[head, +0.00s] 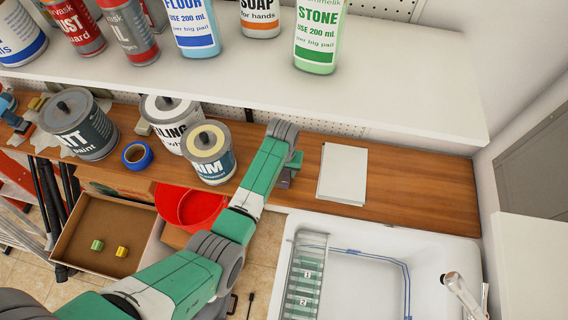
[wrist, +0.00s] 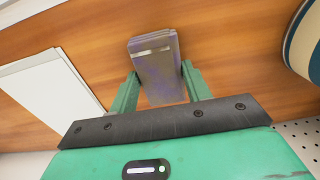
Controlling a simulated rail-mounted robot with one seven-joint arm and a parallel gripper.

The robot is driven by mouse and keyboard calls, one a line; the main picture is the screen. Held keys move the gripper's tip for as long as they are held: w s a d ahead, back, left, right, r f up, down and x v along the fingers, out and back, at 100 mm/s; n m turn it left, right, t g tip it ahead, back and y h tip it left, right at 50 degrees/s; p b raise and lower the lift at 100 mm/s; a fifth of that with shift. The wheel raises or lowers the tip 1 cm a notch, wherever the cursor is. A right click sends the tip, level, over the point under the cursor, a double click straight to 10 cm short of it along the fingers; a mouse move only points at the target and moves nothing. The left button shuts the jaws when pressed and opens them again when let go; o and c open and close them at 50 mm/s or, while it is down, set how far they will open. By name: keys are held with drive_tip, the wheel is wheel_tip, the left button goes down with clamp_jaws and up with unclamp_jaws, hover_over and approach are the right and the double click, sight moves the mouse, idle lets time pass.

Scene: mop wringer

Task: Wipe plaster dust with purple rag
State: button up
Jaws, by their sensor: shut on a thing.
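My gripper (wrist: 159,84) is shut on a folded, flat block of greyish cloth with purple mottling, which looks like the purple rag (wrist: 156,66). The rag is gripped between both green fingers over the wooden worktop. In the head view my gripper (head: 288,172) is low at the worktop, between the paint cans and a white stack of sheets, and the rag (head: 284,182) shows only as a small dark patch. I cannot tell whether it touches the wood. Pale, irregular patches that look like plaster dust (head: 44,141) lie by the large grey paint can at left.
The paint cans (head: 82,131) and a blue tape roll (head: 137,155) stand left of my gripper. The white stack (head: 342,173) lies to its right. A sink (head: 380,225), a red bucket (head: 190,207) and an open drawer (head: 105,238) are in front. A bottle shelf (head: 240,85) overhangs behind.

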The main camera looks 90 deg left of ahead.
drive_tip(key=shift+s+d+p, duration=0.15)
drive_tip(key=shift+d+p, duration=0.3)
drive_tip(key=shift+d, duration=0.15)
drive_tip(key=shift+s+d+p, duration=0.15)
drive_tip(key=shift+d+p, duration=0.3)
drive_tip(key=shift+d, duration=0.15)
drive_tip(key=shift+d+f, duration=0.15)
drive_tip(key=shift+d, duration=0.05)
drive_tip(key=shift+s+d, duration=0.2)
drive_tip(key=shift+d, duration=0.4)
drive_tip(key=shift+s+d, duration=0.15)
drive_tip(key=shift+d, duration=0.45)
drive_tip(key=shift+r, duration=0.2)
wheel_tip(320, 180, up, 7)
drive_tip(key=shift+a, duration=0.1)
